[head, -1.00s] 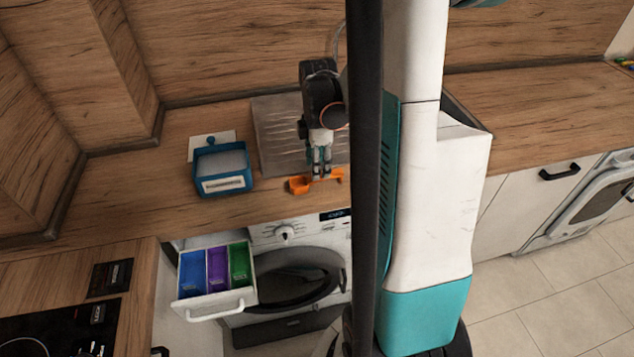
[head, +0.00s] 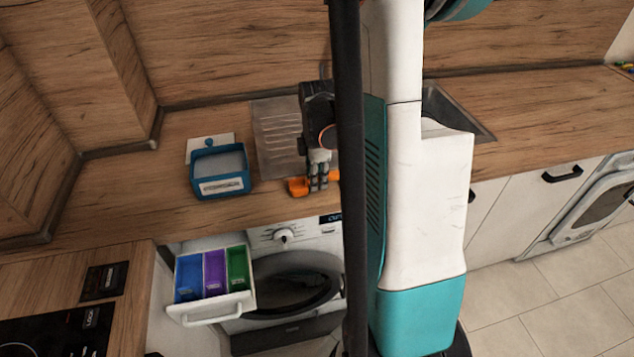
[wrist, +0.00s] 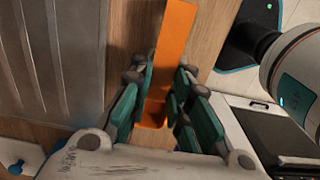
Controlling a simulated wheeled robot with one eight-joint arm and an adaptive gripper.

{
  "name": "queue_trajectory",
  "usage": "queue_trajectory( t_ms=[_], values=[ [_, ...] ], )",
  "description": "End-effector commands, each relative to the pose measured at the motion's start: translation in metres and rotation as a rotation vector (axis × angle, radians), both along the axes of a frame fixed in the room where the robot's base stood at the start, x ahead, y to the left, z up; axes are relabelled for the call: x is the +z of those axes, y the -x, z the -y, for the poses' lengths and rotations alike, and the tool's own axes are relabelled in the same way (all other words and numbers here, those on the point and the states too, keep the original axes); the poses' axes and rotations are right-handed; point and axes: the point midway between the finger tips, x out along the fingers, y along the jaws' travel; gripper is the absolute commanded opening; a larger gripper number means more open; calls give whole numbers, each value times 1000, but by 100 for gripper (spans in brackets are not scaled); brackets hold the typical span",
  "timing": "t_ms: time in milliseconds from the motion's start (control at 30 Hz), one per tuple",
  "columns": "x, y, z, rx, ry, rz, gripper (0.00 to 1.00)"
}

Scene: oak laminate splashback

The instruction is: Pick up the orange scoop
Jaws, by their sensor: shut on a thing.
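The orange scoop (head: 298,186) is at the front part of the wooden counter in the head view, right of the blue box. My gripper (head: 319,184) is pointed down over it, with its fingers around the scoop's middle. In the wrist view the scoop (wrist: 172,50) runs up between the two teal-padded fingers of my gripper (wrist: 160,108). The gripper is shut on the scoop. Part of the scoop is hidden behind the fingers and my column. I cannot tell whether it is clear of the counter.
A blue box of powder (head: 221,186) stands left of the scoop, its white lid (head: 200,143) behind it. Below, the washer's detergent drawer (head: 247,299) is open, with blue, purple and green compartments.

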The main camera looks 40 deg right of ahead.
Motion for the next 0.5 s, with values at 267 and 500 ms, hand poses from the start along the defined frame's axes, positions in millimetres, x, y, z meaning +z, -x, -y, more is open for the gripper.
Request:
queue_trajectory(
  t_ms=[267, 500],
  values=[
    [2, 0, 0, 0, 0, 0, 0],
    [23, 0, 0, 0, 0, 0, 0]
  ],
)
